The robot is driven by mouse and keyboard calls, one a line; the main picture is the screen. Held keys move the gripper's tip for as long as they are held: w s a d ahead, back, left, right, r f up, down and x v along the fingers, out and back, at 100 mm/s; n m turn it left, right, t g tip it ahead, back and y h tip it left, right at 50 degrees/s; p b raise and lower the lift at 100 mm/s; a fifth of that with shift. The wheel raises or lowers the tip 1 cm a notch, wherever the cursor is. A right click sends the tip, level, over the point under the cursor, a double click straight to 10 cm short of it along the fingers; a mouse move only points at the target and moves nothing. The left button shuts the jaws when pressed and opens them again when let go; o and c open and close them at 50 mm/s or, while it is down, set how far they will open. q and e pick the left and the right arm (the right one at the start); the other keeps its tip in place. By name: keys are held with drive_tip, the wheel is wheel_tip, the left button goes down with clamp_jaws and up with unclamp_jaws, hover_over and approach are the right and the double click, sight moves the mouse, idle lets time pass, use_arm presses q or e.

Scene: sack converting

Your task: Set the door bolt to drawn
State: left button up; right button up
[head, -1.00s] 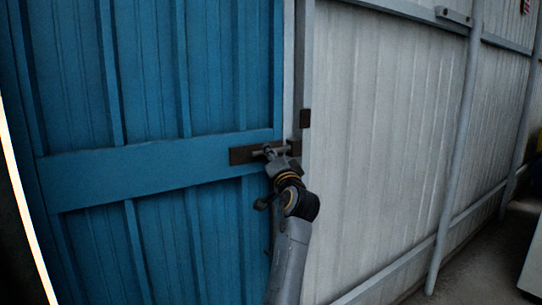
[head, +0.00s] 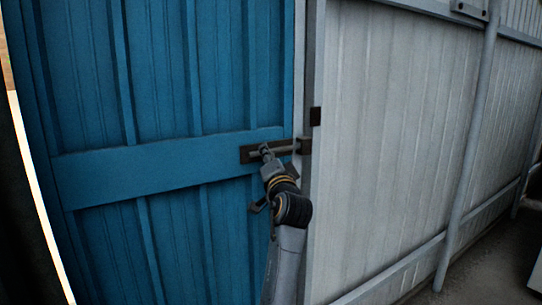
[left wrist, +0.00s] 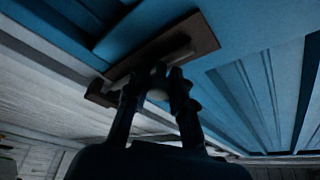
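The door bolt is a grey bar on a dark brown plate (head: 246,155), fixed near the right edge of the blue door (head: 150,172). A dark keeper (head: 305,145) sits on the frame to its right. My left gripper (head: 266,153) is at the bolt's handle, toward the left part of the plate. In the left wrist view its fingers (left wrist: 157,84) close around the handle, against the plate (left wrist: 201,37). The fingers partly hide the handle. I cannot tell whether the bar's right end is clear of the keeper. My right gripper is not in view.
A white corrugated wall (head: 390,130) with a grey pipe (head: 470,150) runs to the right of the door frame. Bare floor (head: 480,265) shows at lower right.

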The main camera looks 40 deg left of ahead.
use_arm(q)
drive_tip(key=o, duration=0.3)
drive_tip(key=shift+s+a, duration=0.15)
drive_tip(key=shift+a, duration=0.05)
drive_tip(key=shift+o, duration=0.4)
drive_tip(key=shift+s+a, duration=0.1)
drive_tip(key=shift+a, duration=0.05)
drive_tip(key=shift+s+d+f, duration=0.1)
drive_tip(key=shift+d+f, duration=0.05)
drive_tip(key=shift+d, duration=0.3)
drive_tip(key=v, duration=1.1)
drive_tip(key=shift+s, duration=0.15)
